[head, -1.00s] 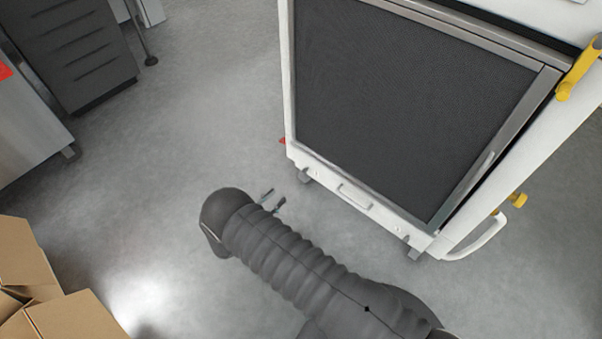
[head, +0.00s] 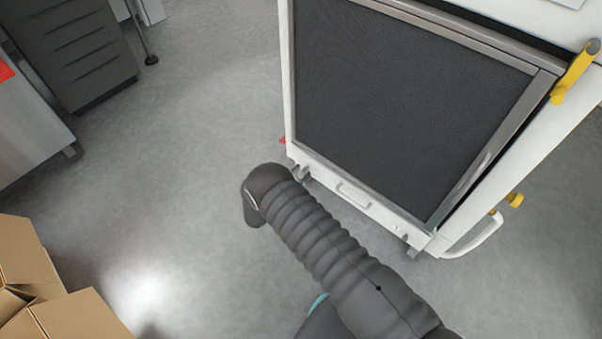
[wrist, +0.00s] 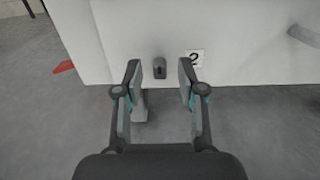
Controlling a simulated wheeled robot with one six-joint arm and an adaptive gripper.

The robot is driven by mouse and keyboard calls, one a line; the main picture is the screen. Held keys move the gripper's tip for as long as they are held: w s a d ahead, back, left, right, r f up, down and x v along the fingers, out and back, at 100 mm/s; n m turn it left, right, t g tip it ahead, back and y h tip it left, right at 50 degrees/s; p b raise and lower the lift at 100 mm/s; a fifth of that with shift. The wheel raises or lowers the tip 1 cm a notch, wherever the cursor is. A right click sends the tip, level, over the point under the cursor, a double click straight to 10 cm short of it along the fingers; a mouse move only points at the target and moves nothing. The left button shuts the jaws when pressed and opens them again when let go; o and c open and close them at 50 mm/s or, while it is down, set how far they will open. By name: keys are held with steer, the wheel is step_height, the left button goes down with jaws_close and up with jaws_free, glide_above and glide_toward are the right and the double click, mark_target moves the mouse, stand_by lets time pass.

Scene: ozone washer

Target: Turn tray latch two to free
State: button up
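My gripper (wrist: 160,72) is open, with one finger on each side of the latch. There is a gap between each finger and the latch. In the head view my gripper (head: 300,172) is mostly hidden behind my arm, at the lower left corner of the washer (head: 370,212), and the latch itself cannot be seen there.
The washer has a dark mesh front door (head: 410,100), a small handle (head: 354,195) below it and a yellow lever (head: 575,72) at the right. Cardboard boxes (head: 75,318) lie at the lower left. A grey drawer cabinet (head: 75,50) stands at the upper left. The floor between is clear.

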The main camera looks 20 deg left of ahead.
steer(key=shift+w+d, duration=0.1)
steer(key=shift+w, duration=0.05)
jaws_close()
